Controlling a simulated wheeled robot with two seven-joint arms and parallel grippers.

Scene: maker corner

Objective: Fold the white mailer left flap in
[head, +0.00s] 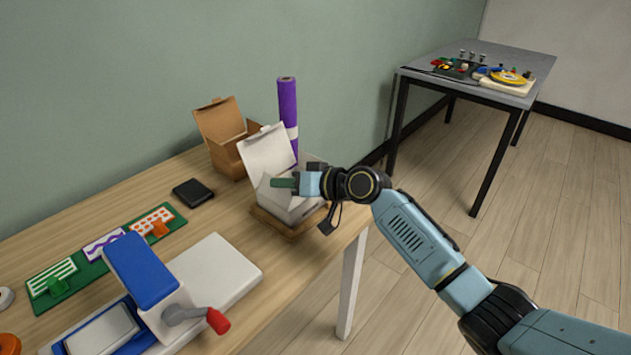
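The white mailer (299,211) stands near the right end of the wooden table, on a low brown base. Its lid (266,149) is raised and leans back. A pale flap stands on its left side (264,191), partly behind my fingers. My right gripper (284,183) reaches in from the right over the mailer's opening, its green fingertips pointing left close to that flap. I see the fingers side-on, so any gap or contact is unclear. The gripper and wrist hide part of the mailer's inside and right side. My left gripper is out of view.
An open brown box (228,140) and an upright purple roll (287,105) stand behind the mailer. A black wallet-like item (193,192), a green board (92,270) and a blue-and-white crank device (150,275) are to the left. A grey table (520,62) stands farther back.

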